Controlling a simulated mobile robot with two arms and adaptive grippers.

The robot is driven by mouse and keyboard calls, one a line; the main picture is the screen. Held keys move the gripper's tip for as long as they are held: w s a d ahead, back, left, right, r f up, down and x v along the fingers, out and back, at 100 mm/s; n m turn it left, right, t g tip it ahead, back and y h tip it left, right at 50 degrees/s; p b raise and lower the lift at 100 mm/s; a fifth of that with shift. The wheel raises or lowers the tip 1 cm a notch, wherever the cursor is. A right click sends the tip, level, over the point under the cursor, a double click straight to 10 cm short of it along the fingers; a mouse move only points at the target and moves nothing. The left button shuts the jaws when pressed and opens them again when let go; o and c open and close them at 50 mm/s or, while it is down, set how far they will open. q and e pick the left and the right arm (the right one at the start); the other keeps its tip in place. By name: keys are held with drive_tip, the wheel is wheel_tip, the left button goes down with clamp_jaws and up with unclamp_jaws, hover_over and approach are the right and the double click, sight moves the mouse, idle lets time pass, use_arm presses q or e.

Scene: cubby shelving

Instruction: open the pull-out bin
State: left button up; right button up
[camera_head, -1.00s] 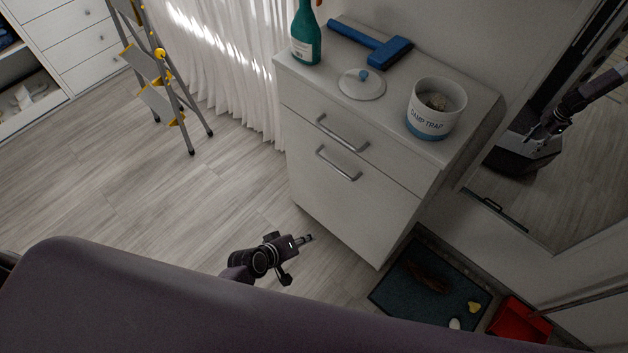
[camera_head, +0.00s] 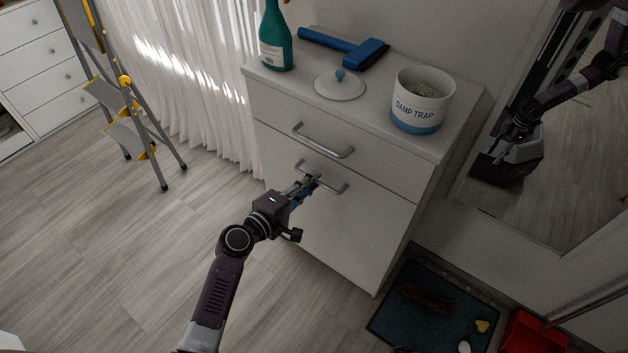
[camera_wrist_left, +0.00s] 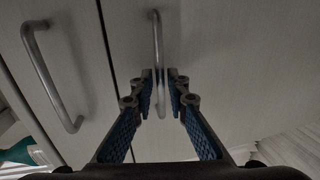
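The pull-out bin (camera_head: 350,230) is the tall lower front of the white cabinet; it is shut, flush with the cabinet. Its grey bar handle (camera_head: 337,190) runs along its upper part. My left gripper (camera_head: 314,181) is at this handle. In the left wrist view, the bin handle (camera_wrist_left: 157,40) passes between the two fingertips of my left gripper (camera_wrist_left: 161,80). The fingers stand on either side of the bar, with a narrow gap still showing, so the gripper is open. My right gripper is not directly in view.
Above the bin is a drawer with its own handle (camera_head: 324,144). A spray bottle (camera_head: 276,42), blue tool (camera_head: 350,47), lid (camera_head: 340,88) and damp trap tub (camera_head: 420,100) stand on top. A stepladder (camera_head: 125,110) is left, a mirror (camera_head: 560,160) right. Floor before the cabinet is clear.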

use_arm(q)
drive_tip(key=shift+x, duration=0.9)
use_arm(e)
drive_tip(key=shift+w+r, duration=0.3)
drive_tip(key=shift+r, duration=0.1)
use_arm(q)
drive_tip(key=shift+c, duration=0.6)
clamp_jaws()
drive_tip(key=shift+f, duration=0.1)
